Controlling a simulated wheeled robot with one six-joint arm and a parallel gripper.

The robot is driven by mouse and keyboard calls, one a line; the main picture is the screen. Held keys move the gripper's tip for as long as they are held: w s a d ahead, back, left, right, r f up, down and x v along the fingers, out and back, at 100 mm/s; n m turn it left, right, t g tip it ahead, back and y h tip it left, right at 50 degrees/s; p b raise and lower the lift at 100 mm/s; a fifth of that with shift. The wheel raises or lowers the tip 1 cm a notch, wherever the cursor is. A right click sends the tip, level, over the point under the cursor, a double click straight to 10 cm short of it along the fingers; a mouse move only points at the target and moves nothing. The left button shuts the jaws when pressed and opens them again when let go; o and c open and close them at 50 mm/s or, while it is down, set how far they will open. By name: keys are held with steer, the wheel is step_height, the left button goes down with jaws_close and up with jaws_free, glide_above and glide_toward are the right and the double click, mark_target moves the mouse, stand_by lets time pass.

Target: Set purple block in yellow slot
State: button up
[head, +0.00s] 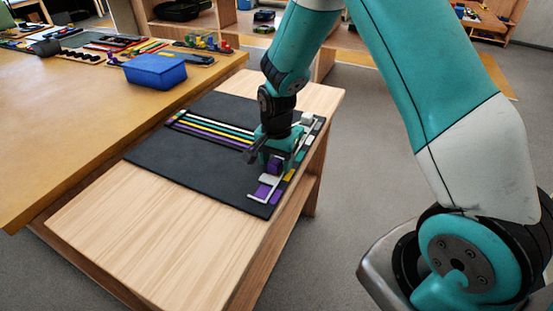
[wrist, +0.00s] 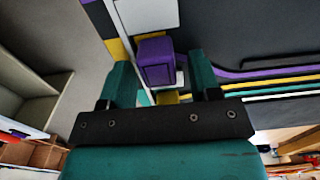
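The purple block (wrist: 156,61) stands between the two teal fingers of my gripper (wrist: 160,72) in the wrist view. The fingers are apart, with a visible gap on the block's right side. In the head view my gripper (head: 275,156) is low over the right end of the black board, with the purple block (head: 275,165) at its fingers. Yellow patches show in the wrist view, one left of the block (wrist: 120,49) and one below it (wrist: 167,98). I cannot tell which is the yellow slot; the gripper hides part of this area.
The black board (head: 190,155) lies on a light wooden bench (head: 150,235). Purple, yellow, green and white strips (head: 215,133) run across it. A white tile (wrist: 147,14) lies beside the block. A blue bin (head: 155,72) and small items sit on the table at left.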

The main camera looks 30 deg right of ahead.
mark_target(276, 159)
step_height(276, 159, up, 12)
steer(key=b, duration=0.1)
steer(key=s+a+r+n+y, duration=0.1)
steer(key=s+a+r+n, duration=0.2)
steer(key=s+n, duration=0.3)
steer(key=s+a+r+n+y, duration=0.1)
steer(key=s+a+r+n, duration=0.2)
steer(key=s+n, duration=0.3)
steer(key=s+a+r+n+y, duration=0.2)
steer(key=s+a+r+n, duration=0.2)
steer(key=s, duration=0.7)
steer(key=shift+s+a+n, duration=0.35)
steer(key=shift+a+n, duration=0.5)
steer(key=shift+n, duration=0.15)
